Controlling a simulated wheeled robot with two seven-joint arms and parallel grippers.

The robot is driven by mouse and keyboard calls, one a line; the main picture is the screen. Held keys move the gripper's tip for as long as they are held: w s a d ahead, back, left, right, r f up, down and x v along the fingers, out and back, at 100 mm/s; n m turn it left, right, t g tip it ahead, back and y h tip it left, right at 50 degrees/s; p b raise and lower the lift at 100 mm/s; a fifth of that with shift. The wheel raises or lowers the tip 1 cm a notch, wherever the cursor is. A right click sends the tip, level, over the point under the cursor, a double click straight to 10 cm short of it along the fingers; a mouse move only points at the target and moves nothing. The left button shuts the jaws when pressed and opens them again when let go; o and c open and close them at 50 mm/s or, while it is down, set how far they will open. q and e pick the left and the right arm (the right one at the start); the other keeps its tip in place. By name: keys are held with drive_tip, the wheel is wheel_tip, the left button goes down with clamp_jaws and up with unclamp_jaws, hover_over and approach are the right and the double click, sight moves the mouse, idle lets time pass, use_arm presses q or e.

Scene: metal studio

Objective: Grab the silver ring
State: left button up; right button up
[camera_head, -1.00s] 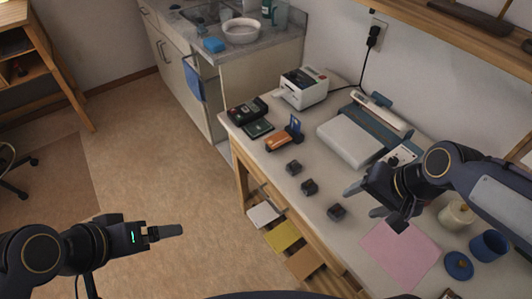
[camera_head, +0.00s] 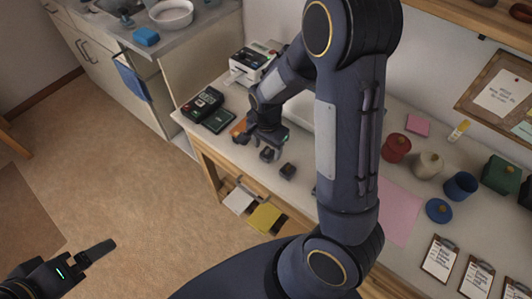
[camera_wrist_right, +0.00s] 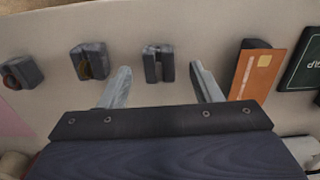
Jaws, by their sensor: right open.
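Small dark ring boxes stand in a row on the table. In the right wrist view, one box (camera_wrist_right: 158,63) with a pale, greyish slot lies just beyond and between my right gripper's fingertips. It looks like the silver ring's box, but the ring is too small to make out. A box with a brownish-gold middle (camera_wrist_right: 90,62) and one with a reddish middle (camera_wrist_right: 21,73) are further left. In the head view, my right gripper (camera_head: 262,142) is open and empty, low by the nearest box (camera_head: 269,155). My left gripper (camera_head: 98,252) is over the floor; its jaw gap is unclear.
An orange card (camera_wrist_right: 257,75) in a dark holder stands close beside the right-hand finger. A black card terminal (camera_head: 203,103) and a dark green card (camera_head: 218,121) lie further left. My right arm hides much of the table's middle. A pink sheet (camera_head: 400,212) lies to the right.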

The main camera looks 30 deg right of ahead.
wheel_tip(320, 180, down, 2)
drive_tip(key=shift+f, duration=0.25)
drive_tip(key=shift+d, duration=0.1)
drive_tip(key=c, duration=1)
drive_tip(key=shift+c, duration=0.3)
drive_tip(key=shift+r, duration=0.15)
